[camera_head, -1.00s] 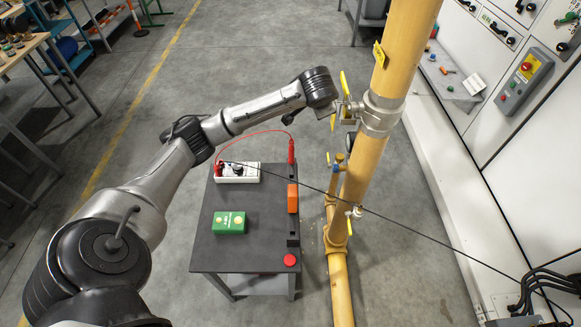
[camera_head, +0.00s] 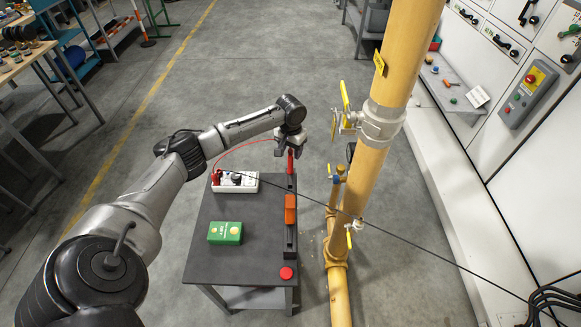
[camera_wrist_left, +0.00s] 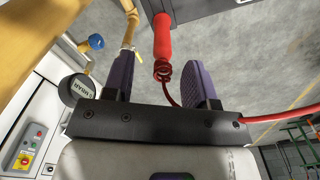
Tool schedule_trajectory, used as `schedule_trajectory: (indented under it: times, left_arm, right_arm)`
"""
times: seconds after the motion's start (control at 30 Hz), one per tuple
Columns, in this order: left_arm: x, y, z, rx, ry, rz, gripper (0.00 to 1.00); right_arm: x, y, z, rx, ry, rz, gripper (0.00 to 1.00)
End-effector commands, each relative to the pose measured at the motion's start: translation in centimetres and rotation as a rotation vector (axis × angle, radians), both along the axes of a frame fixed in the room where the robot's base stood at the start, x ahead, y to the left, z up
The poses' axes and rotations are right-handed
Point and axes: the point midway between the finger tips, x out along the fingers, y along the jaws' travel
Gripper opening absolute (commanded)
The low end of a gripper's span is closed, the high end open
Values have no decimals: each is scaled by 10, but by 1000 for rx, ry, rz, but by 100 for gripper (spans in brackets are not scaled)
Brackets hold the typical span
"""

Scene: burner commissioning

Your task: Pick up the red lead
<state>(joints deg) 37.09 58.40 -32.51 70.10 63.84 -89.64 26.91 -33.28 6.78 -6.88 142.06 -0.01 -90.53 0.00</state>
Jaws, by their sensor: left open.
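The red lead (camera_head: 291,160) has a red plug handle standing at the far right end of the dark table (camera_head: 225,262), with its red cable looping left to a white box (camera_head: 236,182). My left gripper (camera_head: 290,142) is open, just above the red plug in the head view. In the left wrist view the red plug (camera_wrist_left: 162,38) shows beyond and between the two open fingers (camera_wrist_left: 160,85), with its coiled cable by the fingers. I cannot tell whether the fingers touch it. My right gripper does not show.
A green box (camera_head: 225,233), an orange block (camera_head: 290,209) and a red button (camera_head: 286,273) are on the table. A yellow pipe (camera_head: 352,190) with valves stands close to its right. A black cable crosses over the table.

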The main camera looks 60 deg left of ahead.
Motion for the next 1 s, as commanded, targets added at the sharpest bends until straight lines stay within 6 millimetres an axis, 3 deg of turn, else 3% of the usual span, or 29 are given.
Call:
schedule_trajectory:
  times: [0.1,0.47,0.8,1.0]
  left_arm:
    - [0,0,-14,1,0,0,52]
    - [0,1,-30,1,0,-1,52]
    - [1,4,-70,1,0,-1,52]
    - [1,5,-71,2,-1,-2,52]
  right_arm:
    - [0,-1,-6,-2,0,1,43]
    - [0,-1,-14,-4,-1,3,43]
    - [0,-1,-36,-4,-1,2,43]
    - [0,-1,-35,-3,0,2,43]
